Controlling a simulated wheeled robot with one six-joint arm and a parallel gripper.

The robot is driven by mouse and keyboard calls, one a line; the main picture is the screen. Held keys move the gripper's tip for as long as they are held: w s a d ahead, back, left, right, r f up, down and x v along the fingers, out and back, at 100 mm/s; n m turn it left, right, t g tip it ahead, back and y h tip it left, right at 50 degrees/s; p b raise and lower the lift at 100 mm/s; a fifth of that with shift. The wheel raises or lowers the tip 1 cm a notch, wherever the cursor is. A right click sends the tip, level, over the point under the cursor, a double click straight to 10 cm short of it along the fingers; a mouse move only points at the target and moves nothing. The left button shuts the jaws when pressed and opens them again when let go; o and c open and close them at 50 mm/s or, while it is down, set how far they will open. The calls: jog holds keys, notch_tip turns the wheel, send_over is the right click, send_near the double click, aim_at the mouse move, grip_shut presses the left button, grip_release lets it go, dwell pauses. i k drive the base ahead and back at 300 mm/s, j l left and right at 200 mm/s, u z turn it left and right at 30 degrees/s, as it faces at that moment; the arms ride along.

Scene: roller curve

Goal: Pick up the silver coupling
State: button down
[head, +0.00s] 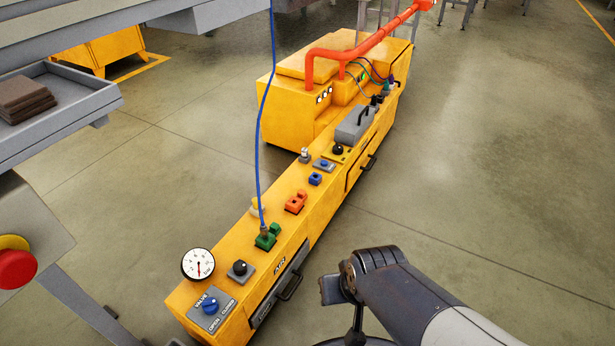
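A small silver fitting (304,155), which looks like the silver coupling, stands upright on top of the long yellow cabinet, left of a grey plate with a blue button. A blue hose (267,100) hangs from above and ends in a small grey fitting (264,231) at the green block (267,238). My arm (400,290) reaches in from the lower right, beside the cabinet and apart from it. Its dark wrist end is in view, but the fingers are not clearly seen at the bottom edge. Nothing held is visible.
The yellow cabinet (335,198) also carries a gauge (198,265), a blue valve knob (210,305), an orange block (296,202) and a grey handled box (356,124). Handles stick out from its front. A grey tray table (85,97) stands left. Floor at right is clear.

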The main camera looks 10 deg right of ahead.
aim_at(264, 231)
jog(key=i+l+u, duration=0.3)
jog(key=u, duration=0.2)
jog(key=i+l+u, duration=0.25)
jog(key=l+u, duration=0.2)
